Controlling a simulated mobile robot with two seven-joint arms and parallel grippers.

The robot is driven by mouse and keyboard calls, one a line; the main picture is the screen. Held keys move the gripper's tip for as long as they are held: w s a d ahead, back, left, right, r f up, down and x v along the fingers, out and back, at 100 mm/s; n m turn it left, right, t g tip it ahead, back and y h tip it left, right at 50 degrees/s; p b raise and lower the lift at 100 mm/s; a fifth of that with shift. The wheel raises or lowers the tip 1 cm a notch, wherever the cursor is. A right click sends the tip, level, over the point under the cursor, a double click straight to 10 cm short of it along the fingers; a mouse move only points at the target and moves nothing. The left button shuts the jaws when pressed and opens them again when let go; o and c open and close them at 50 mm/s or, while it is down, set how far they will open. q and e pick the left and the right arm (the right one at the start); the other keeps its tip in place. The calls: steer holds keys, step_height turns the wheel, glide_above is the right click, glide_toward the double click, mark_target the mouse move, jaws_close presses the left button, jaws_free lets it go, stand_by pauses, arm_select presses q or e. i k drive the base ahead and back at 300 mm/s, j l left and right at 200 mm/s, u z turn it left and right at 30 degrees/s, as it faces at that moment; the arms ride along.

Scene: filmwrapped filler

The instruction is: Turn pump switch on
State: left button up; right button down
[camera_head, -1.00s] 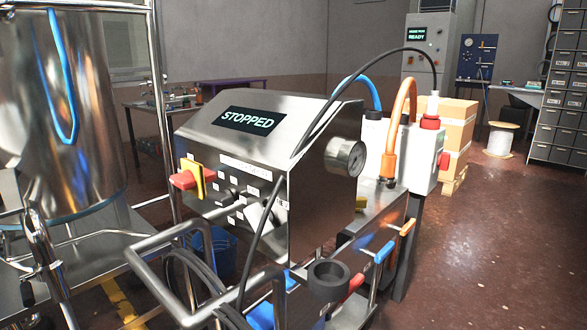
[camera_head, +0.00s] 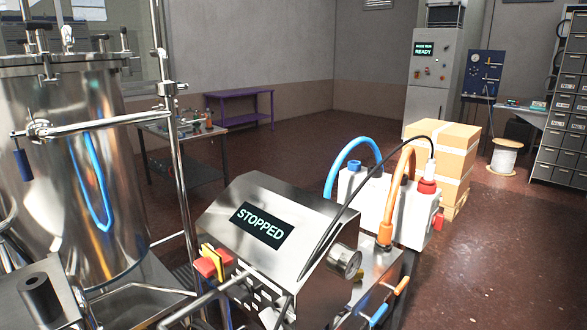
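A steel control box (camera_head: 282,222) stands at the bottom centre, and its dark screen (camera_head: 257,226) reads STOPPED. A red and yellow rotary switch (camera_head: 213,263) sits on its front face at the left. Smaller controls and white labels on the lower front (camera_head: 262,297) are partly cut off by the frame's bottom edge and a rail. The labels are too small to read, so I cannot tell which control is the pump switch. Neither of my grippers is in view.
A large steel tank (camera_head: 70,170) with pipes stands at the left. Cartons (camera_head: 452,150) stand behind. Open floor (camera_head: 510,260) lies to the right. A cabinet screen (camera_head: 424,49) reads READY.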

mark_target(205, 266)
steer(key=i+j+z, duration=0.25)
steer(key=j, duration=0.2)
steer(key=j+z, duration=0.25)
steer(key=j, duration=0.2)
steer(key=i+j+z, duration=0.25)
steer(key=j, duration=0.25)
steer(key=k, duration=0.1)
